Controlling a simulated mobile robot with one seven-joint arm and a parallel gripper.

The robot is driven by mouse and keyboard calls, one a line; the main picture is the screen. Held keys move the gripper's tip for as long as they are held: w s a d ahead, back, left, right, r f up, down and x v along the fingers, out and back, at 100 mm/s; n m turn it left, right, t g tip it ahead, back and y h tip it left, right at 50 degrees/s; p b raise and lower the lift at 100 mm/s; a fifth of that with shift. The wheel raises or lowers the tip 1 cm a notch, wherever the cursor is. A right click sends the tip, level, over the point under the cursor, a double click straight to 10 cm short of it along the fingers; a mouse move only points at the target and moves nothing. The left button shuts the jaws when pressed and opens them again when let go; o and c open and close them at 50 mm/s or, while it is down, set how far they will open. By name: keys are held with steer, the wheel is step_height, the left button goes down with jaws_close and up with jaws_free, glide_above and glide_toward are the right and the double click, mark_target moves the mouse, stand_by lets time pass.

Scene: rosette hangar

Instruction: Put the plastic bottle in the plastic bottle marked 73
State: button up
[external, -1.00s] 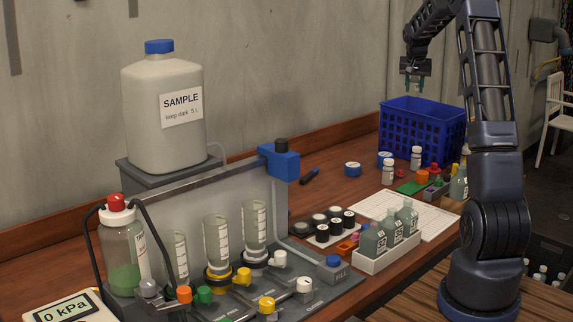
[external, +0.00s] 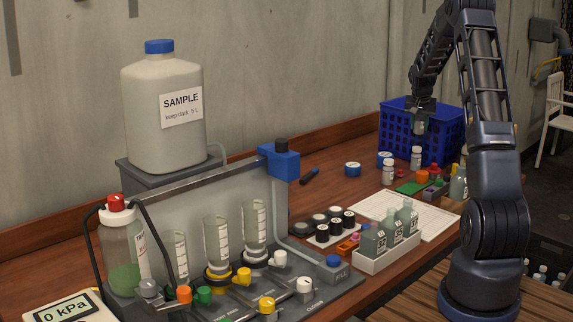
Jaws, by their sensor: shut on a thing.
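My gripper (external: 422,106) is shut on a small pale thing (external: 419,127) that looks like a plastic bottle. It hangs below the fingers, in front of the blue crate's near wall in this view; I cannot tell whether it is over the crate or before it. Grey-green labelled bottles (external: 373,241) stand upright in a white tray (external: 377,264); their numbers are too small to read. Another grey-green bottle (external: 458,186) stands at the right, partly behind my arm. I cannot make out a 73 anywhere.
The blue crate (external: 448,143) stands at the bench's far end. Two small white bottles (external: 388,173) stand before it. Black-capped vials (external: 335,216), a white sheet (external: 434,222) and a filter rig (external: 345,275) crowd the bench. More bottles (external: 541,275) are low at right.

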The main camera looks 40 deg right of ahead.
steer(key=shift+f, duration=2.6)
steer(key=shift+f, duration=0.15)
steer(key=o, duration=1)
steer(key=shift+c, duration=0.2)
